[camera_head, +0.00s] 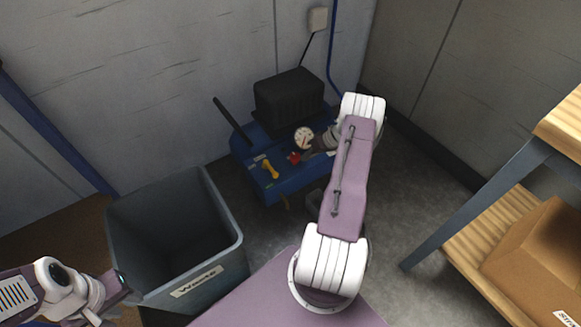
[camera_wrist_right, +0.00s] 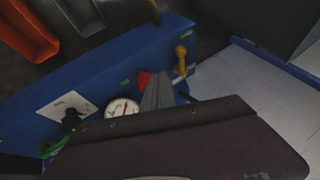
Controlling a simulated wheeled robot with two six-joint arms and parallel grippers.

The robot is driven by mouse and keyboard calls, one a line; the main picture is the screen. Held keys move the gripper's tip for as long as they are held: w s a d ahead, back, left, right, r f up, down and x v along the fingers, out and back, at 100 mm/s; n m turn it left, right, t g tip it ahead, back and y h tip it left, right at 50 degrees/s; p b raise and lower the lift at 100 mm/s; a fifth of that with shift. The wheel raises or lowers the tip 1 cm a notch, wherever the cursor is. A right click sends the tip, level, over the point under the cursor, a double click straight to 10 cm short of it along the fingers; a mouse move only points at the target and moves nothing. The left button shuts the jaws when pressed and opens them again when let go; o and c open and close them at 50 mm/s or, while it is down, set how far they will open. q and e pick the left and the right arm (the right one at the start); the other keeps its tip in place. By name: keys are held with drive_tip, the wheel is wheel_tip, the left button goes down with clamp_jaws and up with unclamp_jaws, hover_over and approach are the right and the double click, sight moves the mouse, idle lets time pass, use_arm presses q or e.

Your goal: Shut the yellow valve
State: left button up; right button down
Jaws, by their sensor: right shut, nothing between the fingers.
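The yellow valve (camera_head: 269,169) is a small yellow handle on top of a blue machine (camera_head: 292,188), near its front left edge. In the right wrist view the yellow valve (camera_wrist_right: 181,60) stands beyond my fingers, close to the blue edge. My right gripper (camera_head: 308,153) is shut and empty, low over the machine beside a red knob (camera_head: 294,157) and a round white gauge (camera_head: 304,138). The yellow valve is apart from it, to its left. In the wrist view the right gripper (camera_wrist_right: 158,92) partly hides the red knob (camera_wrist_right: 143,79). My left gripper (camera_head: 119,284) is far off at lower left; its jaw opening is unclear.
A black motor block (camera_head: 289,97) and a dark handle bar (camera_head: 231,119) rise from the machine. A grey waste bin (camera_head: 190,285) stands at left front. A wooden-shelved rack (camera_head: 490,235) with a cardboard box (camera_head: 545,262) is at right. Bare floor lies between rack and machine.

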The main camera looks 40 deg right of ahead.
sight(270, 168)
drive_tip(key=b+x, duration=0.4)
drive_tip(key=x, duration=0.5)
drive_tip(key=shift+s+f, duration=0.1)
drive_tip(key=shift+f, duration=0.15)
drive_tip(key=a, duration=0.1)
drive_tip(key=w+a+b, duration=0.1)
drive_tip(key=a+f, duration=0.1)
drive_tip(key=shift+w, duration=0.15)
drive_tip(key=shift+w+a+r+b, duration=0.1)
drive_tip(key=shift+w+a+b, duration=0.05)
drive_tip(key=shift+a+b, duration=0.2)
drive_tip(key=shift+a, duration=0.15)
